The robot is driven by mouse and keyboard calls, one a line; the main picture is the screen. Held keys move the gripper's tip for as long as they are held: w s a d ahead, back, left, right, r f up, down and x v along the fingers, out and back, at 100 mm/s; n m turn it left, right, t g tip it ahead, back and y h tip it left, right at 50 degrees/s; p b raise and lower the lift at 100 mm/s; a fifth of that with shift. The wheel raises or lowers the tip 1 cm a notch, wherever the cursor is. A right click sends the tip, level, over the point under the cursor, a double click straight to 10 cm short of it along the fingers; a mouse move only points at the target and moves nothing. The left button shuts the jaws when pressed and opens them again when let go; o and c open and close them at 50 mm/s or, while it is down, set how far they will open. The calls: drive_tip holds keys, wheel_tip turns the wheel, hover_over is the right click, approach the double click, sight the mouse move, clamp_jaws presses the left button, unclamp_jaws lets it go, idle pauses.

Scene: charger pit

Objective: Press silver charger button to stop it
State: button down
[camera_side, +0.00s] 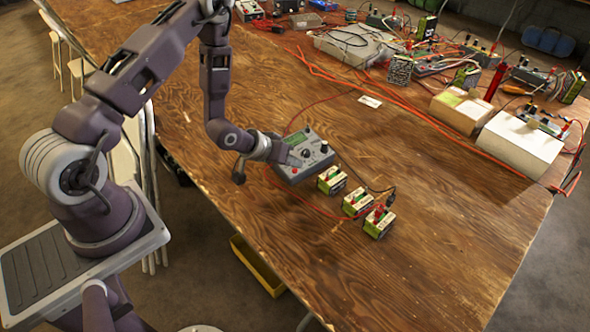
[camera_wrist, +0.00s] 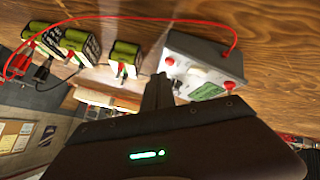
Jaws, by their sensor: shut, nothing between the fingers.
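The charger (camera_side: 318,158) is a grey box on the wooden table, with a small display, a dark dial and red terminals on its face. It also shows in the wrist view (camera_wrist: 205,50), upper right of centre. My gripper (camera_side: 293,159) is shut and empty, with its fingers over the left part of the charger's face. In the wrist view the shut fingers (camera_wrist: 158,88) point at the charger's near left edge. I cannot tell whether they touch it. The silver button cannot be made out clearly; the fingers may hide part of the face.
Three green batteries (camera_side: 332,180) (camera_side: 357,202) (camera_side: 379,222) stand in a row right of the charger, with red and black cables. A red cable (camera_wrist: 225,25) arcs over the charger in the wrist view. White boxes (camera_side: 520,143) and electronics crowd the far side. The table's front right is clear.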

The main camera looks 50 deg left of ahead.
drive_tip(key=shift+d+r, duration=0.25)
drive_tip(key=shift+r, duration=1)
drive_tip(key=shift+d+r, duration=0.2)
drive_tip(key=shift+r, duration=1)
wheel_tip(320, 180, up, 8)
drive_tip(key=m+y, duration=0.1)
hover_over(296, 177)
drive_tip(key=s+r+m+g+y, duration=0.1)
drive_tip(key=s+r, duration=0.4)
drive_tip(key=r, duration=0.5)
drive_tip(key=s+d+r, duration=0.1)
drive_tip(key=s+r, duration=0.2)
drive_tip(key=s, duration=0.4)
drive_tip(key=s+d+r+m+g, duration=0.1)
drive_tip(key=s+d+r, duration=0.1)
drive_tip(key=s, duration=0.6)
drive_tip(key=s+d+r+m+g, duration=0.1)
drive_tip(key=s+r, duration=0.3)
drive_tip(key=s, duration=0.4)
drive_tip(key=shift+d+r+h, duration=0.4)
drive_tip(key=shift+d, duration=0.3)
